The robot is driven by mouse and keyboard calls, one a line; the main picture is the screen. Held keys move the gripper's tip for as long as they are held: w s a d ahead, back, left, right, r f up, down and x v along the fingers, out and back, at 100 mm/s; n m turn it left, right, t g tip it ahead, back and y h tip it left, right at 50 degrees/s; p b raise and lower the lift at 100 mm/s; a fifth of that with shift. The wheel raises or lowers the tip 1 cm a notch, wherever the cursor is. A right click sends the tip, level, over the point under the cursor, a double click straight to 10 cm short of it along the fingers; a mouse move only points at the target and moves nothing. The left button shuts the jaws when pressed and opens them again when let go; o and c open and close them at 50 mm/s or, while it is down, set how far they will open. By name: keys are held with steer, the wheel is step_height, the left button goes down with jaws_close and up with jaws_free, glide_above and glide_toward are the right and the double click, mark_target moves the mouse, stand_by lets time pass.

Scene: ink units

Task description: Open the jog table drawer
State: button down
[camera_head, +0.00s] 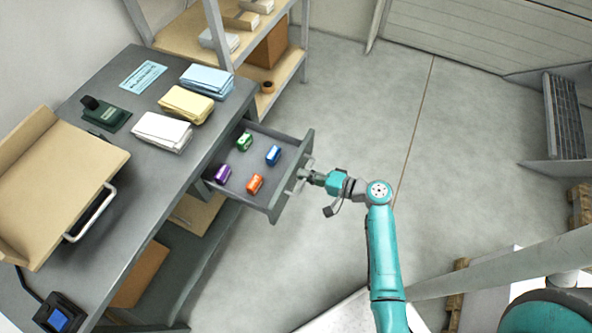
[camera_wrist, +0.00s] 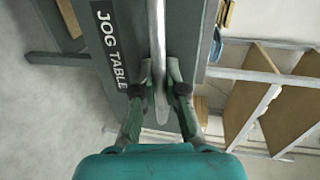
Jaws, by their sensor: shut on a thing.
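The jog table drawer (camera_head: 276,208) is pulled out from the grey table (camera_head: 224,114), with its inside in view. My gripper (camera_head: 304,175) is at the drawer front, shut on the drawer handle (camera_head: 297,184). In the wrist view the fingers (camera_wrist: 160,82) close on both sides of the pale handle bar (camera_wrist: 157,35). The label "JOG TABLE" (camera_wrist: 110,48) shows on the drawer front beside them.
Paper stacks (camera_head: 187,105), a dark green stamp-like device (camera_head: 104,112) and a beige tray with a handle (camera_head: 62,185) are on the table. A shelf rack (camera_head: 213,35) stands behind the drawer. The floor (camera_head: 350,95) right of the drawer is clear. Pallets (camera_head: 580,205) lie far right.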

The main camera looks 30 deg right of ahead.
steer(key=shift+s+d, duration=0.2)
steer(key=shift+s, duration=0.05)
steer(key=c, duration=1.2)
jaws_free()
steer(key=v, duration=1.2)
steer(key=shift+f, duration=0.1)
